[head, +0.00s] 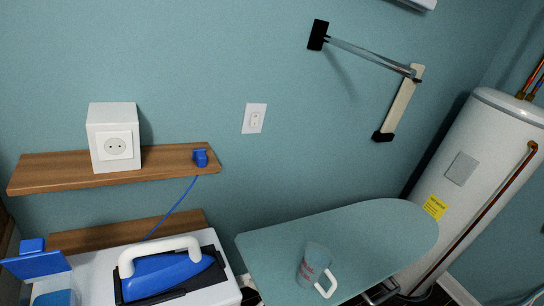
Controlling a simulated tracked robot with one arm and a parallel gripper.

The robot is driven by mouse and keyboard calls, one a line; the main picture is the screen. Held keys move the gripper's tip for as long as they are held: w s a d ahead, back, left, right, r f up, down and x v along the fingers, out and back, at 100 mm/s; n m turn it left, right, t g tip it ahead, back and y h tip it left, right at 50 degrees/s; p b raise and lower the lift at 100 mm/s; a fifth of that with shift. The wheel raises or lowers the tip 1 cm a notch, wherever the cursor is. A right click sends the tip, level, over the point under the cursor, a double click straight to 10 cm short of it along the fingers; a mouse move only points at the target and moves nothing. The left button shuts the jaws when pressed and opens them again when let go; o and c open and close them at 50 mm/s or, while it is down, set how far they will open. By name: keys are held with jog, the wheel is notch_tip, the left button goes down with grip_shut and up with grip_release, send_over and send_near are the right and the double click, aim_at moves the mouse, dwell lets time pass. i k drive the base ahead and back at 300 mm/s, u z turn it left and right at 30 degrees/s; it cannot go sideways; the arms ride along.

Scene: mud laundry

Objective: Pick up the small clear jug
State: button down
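The small clear jug (313,262) stands on the teal ironing board (375,235) at the lower middle of the head view. It is see-through, with red markings on its side and a white handle (326,284) toward the lower right. It looks tilted because the whole view is tilted. Nothing touches the jug that I can see. My gripper does not show in this view.
Left of the board, a blue iron (165,277) with a white handle rests on a white surface. A wooden shelf (60,170) holds a white socket box (112,138) and a blue plug (201,158). A water heater (470,170) stands right. A folding wall arm (400,105) hangs above.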

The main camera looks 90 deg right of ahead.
aim_at(317, 260)
jog(key=z, duration=1.75)
jog(key=k, duration=1.25)
jog(key=z, duration=0.45)
